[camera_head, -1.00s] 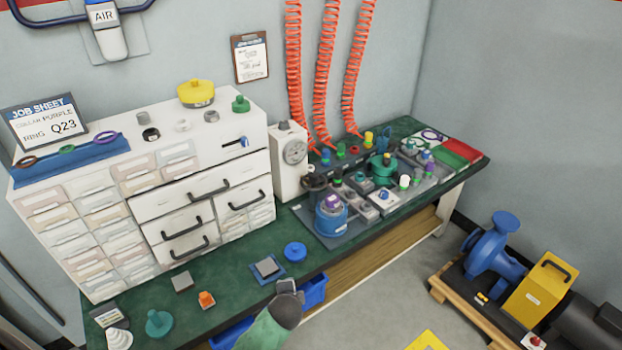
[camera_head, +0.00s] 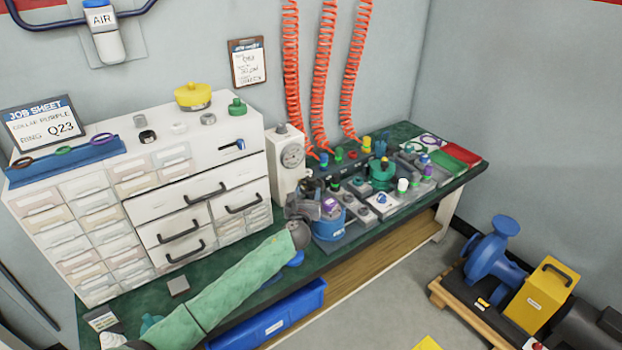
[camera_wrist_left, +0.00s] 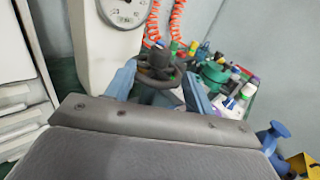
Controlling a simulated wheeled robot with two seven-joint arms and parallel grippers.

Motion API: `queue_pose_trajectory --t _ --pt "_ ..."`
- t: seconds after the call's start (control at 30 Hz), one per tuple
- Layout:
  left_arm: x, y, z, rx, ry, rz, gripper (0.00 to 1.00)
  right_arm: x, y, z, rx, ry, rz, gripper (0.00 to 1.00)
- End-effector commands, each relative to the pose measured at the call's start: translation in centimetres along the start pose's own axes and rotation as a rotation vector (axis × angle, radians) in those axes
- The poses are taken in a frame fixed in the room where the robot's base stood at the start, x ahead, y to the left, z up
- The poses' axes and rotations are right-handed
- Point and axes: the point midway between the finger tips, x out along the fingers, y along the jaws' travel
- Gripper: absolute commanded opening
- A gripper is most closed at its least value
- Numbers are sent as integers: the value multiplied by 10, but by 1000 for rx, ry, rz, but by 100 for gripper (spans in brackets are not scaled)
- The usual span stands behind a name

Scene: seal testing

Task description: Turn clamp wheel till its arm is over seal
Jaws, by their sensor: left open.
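The blue cylindrical fixture (camera_head: 326,229) stands on a grey plate on the green bench, with a purple part (camera_head: 329,206) on top, which may be the seal. The dark clamp wheel (camera_wrist_left: 160,62) shows in the left wrist view, between the two bluish fingers of my left gripper (camera_wrist_left: 159,73). The fingers are apart, one on each side of the wheel; I cannot tell whether they touch it. In the head view my left gripper (camera_head: 308,203) is just left of the fixture and covers part of it. The clamp arm cannot be made out.
A white gauge unit (camera_head: 288,170) stands close behind my left gripper. A green fitting (camera_head: 381,174) and several small parts crowd the bench to the right. A white drawer cabinet (camera_head: 130,150) fills the left. A blue bin (camera_head: 268,318) sits below the bench edge.

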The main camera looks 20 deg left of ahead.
Motion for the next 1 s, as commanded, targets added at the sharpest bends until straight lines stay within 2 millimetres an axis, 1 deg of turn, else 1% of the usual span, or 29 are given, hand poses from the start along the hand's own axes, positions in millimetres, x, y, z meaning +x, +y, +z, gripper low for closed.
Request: queue_pose_trajectory --t 0.03,0.1,0.27,0.5,0.7,0.83,1.0 --pt "5 1 3 32 -9 -6 54 0 -1 0 0 -1 -2 36" --pt "10 0 5 59 -16 -12 54 0 -2 0 0 -1 -3 36" --pt "23 0 7 66 -18 -12 54 -3 -1 1 2 -7 0 36" --pt "58 -1 7 62 -16 -13 54 -10 3 2 6 -21 9 36" --pt "79 -1 6 62 -16 -13 54 -12 4 3 8 -28 13 36" --pt "86 -1 6 62 -15 -12 54 -13 5 4 8 -31 14 36" --pt "87 -1 6 61 -15 -12 54 -13 5 5 9 -34 14 36"
